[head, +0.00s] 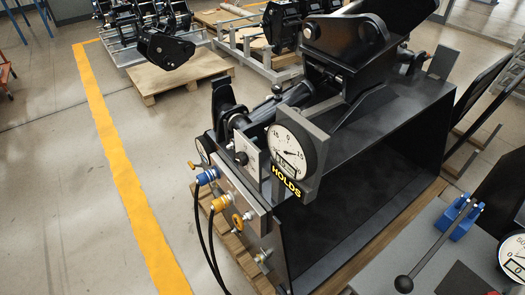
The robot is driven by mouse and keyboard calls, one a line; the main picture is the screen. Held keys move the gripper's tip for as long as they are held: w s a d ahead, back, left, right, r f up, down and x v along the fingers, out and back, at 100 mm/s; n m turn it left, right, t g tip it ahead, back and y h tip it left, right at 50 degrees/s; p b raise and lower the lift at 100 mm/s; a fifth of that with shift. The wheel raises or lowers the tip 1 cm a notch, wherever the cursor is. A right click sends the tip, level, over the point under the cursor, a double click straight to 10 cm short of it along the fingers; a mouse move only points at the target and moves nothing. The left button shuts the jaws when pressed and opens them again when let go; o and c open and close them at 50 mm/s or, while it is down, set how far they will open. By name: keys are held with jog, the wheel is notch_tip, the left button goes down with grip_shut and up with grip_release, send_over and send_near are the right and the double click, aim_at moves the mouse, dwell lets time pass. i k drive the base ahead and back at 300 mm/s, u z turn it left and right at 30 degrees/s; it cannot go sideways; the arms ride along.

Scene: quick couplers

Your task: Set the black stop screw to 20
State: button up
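A black knob (241,158) sits on a pale plate at the front end of a large black machine; it may be the stop screw, but it is too small to be sure. No scale reading by it is legible. To its right is a round white gauge (292,147) in a grey frame, with a dark needle and a yellow HOLDS label (286,180) below. My gripper is not in the head view.
Blue (207,176) and yellow (218,204) couplers with black hoses stick out from the machine's front. Pallets with black attachments lie behind. Floor is clear at left, along a yellow line (120,170).

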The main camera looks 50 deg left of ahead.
aim_at(242, 159)
jog(key=u, duration=0.75)
jog(key=k, duration=1.05)
jog(key=u, duration=0.7)
jog(key=i, duration=0.7)
jog(key=u, duration=0.25)
jog(key=k, duration=0.45)
jog(key=u, duration=0.85)
jog(key=i, duration=0.9)
jog(key=z, duration=0.4)
